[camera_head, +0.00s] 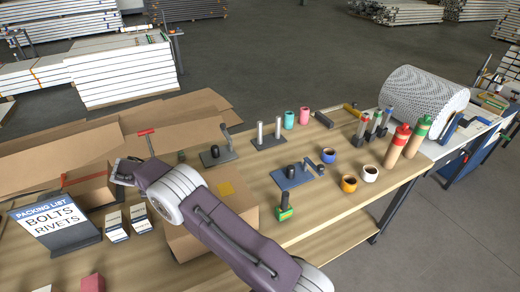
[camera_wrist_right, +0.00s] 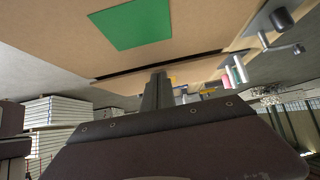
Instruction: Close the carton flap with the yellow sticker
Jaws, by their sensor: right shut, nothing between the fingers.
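A cardboard carton (camera_head: 190,242) stands on the wooden table, partly hidden behind my right arm. A yellow sticker (camera_head: 226,188) lies on its right-hand flap (camera_head: 238,203), just right of my forearm. I cannot tell whether that flap is fully flat. My right gripper (camera_head: 118,174) reaches across the carton to its far left side, away from the yellow sticker. In the right wrist view its fingers (camera_wrist_right: 158,90) are shut and empty, close to a cardboard panel bearing a green sticker (camera_wrist_right: 130,24). I cannot tell if they touch. My left gripper is out of view.
Large cardboard sheets or flaps (camera_head: 50,152) spread behind the gripper. A packing list sign (camera_head: 52,222) and small cards stand left of the carton. Right of it are a blue fixture (camera_head: 293,175), a green-based tool (camera_head: 284,208), cups and bottles (camera_head: 397,146). The table's front right is clear.

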